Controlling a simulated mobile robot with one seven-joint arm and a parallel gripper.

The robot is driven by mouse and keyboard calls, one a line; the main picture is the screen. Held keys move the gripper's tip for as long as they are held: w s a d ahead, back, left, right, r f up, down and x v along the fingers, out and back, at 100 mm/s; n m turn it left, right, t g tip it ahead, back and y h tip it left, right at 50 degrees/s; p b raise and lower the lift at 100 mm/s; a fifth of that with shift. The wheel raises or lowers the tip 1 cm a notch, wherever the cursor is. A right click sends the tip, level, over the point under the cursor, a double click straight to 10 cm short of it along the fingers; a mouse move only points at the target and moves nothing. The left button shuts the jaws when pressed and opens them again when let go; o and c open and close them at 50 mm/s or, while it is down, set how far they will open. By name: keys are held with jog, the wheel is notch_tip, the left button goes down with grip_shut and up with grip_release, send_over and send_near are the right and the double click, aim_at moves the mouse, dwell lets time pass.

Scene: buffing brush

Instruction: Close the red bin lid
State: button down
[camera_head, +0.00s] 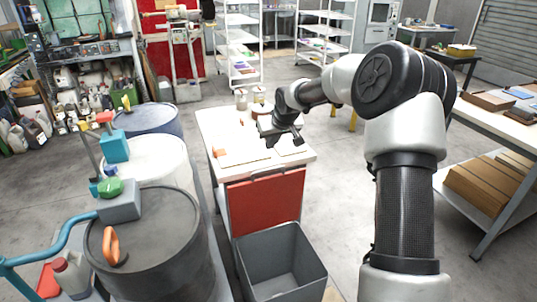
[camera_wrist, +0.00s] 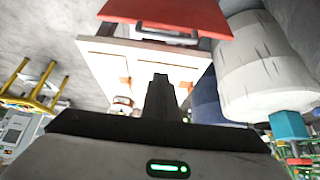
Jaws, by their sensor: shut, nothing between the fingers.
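The red bin lid (camera_head: 265,203) stands raised, close to upright, at the back of a grey bin (camera_head: 282,262), in front of the white table's near end. The bin's top is open and its inside looks empty. My gripper (camera_head: 283,138) is above the white table, behind and above the lid, and touches neither lid nor bin. In the wrist view the fingers (camera_wrist: 160,88) are together with nothing between them. The red lid also shows at the top of that view (camera_wrist: 175,14), with a grey handle-like bar (camera_wrist: 165,33) beside it.
The white table (camera_head: 220,125) carries tins and small items. A black drum (camera_head: 150,240), a white drum (camera_head: 150,160) and a blue drum (camera_head: 150,117) stand left of the bin. A workbench (camera_head: 505,120) is at the right. Open floor (camera_head: 345,165) lies right of the white table.

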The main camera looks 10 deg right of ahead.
jog(key=shift+w+a+f+b, duration=0.1)
jog(key=shift+w+f, duration=0.15)
jog(key=shift+f, duration=1.25)
jog(key=shift+w+a+f+b, duration=0.15)
jog(key=shift+w+f, duration=0.1)
jog(key=shift+f, duration=1.3)
jog(key=shift+w+d+f+b, duration=0.1)
jog(key=shift+w+f, duration=0.15)
jog(key=shift+f, duration=1.25)
jog(key=shift+s+f, duration=0.1)
